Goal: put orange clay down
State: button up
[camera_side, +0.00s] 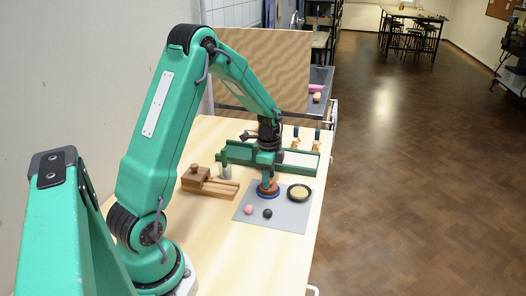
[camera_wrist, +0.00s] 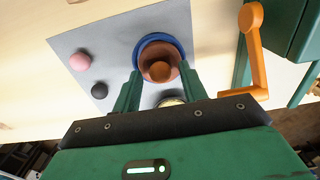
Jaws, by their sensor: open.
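The orange clay (camera_wrist: 160,71) is a small orange-brown ball in the wrist view. It sits in the middle of a round brown dish (camera_wrist: 151,52) with a blue rim or plate (camera_wrist: 138,44) around it. In the side view the brown dish and its blue edge (camera_side: 266,196) rest on a grey mat (camera_side: 288,218). My gripper (camera_wrist: 159,78) is open, with one green finger on each side of the dish and the clay between them. In the side view my gripper (camera_side: 268,178) is low over the dish and hides the clay. I cannot tell whether the fingers touch the dish.
A pink ball (camera_side: 249,210) and a black ball (camera_side: 267,213) lie on the mat's near part. A dark bowl with yellow contents (camera_side: 299,192) stands right of the dish. A green frame (camera_side: 296,166) stands behind.

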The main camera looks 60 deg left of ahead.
jog(key=shift+r, duration=0.1)
notch_tip(320, 180, up, 12)
dwell(0.6)
dwell(0.5)
jog(key=s+d+r+n+t, duration=0.35)
jog(key=s+d+r, duration=0.4)
jog(key=d, duration=0.45)
jog(key=s+d+r+n+t, duration=0.1)
jog(key=s+d+n+t, duration=0.1)
jog(key=s+d+n, duration=0.3)
jog(key=s+d, duration=0.2)
jog(key=s, duration=0.2)
jog(key=shift+s+r, duration=0.2)
jog(key=shift+s, duration=0.1)
jog(key=shift+n, duration=0.25)
